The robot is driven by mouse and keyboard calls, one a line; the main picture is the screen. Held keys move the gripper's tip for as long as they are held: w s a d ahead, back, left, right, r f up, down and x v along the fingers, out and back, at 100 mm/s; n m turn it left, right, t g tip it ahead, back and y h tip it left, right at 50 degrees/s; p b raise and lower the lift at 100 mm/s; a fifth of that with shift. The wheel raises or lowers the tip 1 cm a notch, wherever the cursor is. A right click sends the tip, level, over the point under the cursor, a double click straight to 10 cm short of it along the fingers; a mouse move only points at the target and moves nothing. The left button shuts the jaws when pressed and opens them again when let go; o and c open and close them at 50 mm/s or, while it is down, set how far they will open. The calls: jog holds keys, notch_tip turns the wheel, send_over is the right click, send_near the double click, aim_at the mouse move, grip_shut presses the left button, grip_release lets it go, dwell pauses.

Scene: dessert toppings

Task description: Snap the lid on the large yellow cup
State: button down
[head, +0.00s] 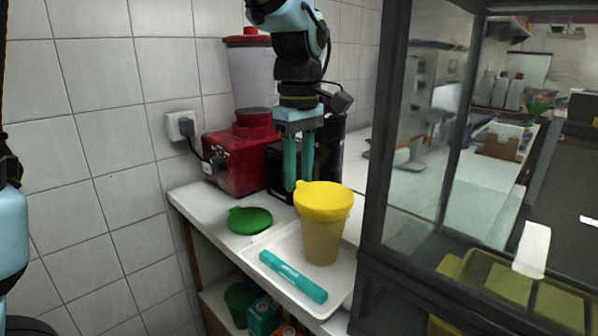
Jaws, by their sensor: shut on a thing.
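The large yellow cup (323,243) stands upright in the white tray on the counter, its sides a dull yellow. The bright yellow lid (326,203) covers its top, roughly level. I cannot tell whether the lid's rim is pressed fully down all round. My gripper (299,184) points down at the left back edge of the lid, by its small tab. Its teal fingers are shut on the lid there, and the fingertips are partly hidden behind it.
A green lid (250,220) lies on the counter left of the white tray (266,245). A teal bar-shaped object (293,277) lies in the tray before the cup. A red blender (240,155) stands behind. A dark-framed glass cabinet (371,205) closes off the right side.

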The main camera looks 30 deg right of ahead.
jog(key=shift+f, duration=0.2)
dwell(0.3)
grip_release()
dwell(0.7)
jog(key=shift+r+p, duration=3.05)
jog(key=shift+c, duration=0.2)
grip_shut()
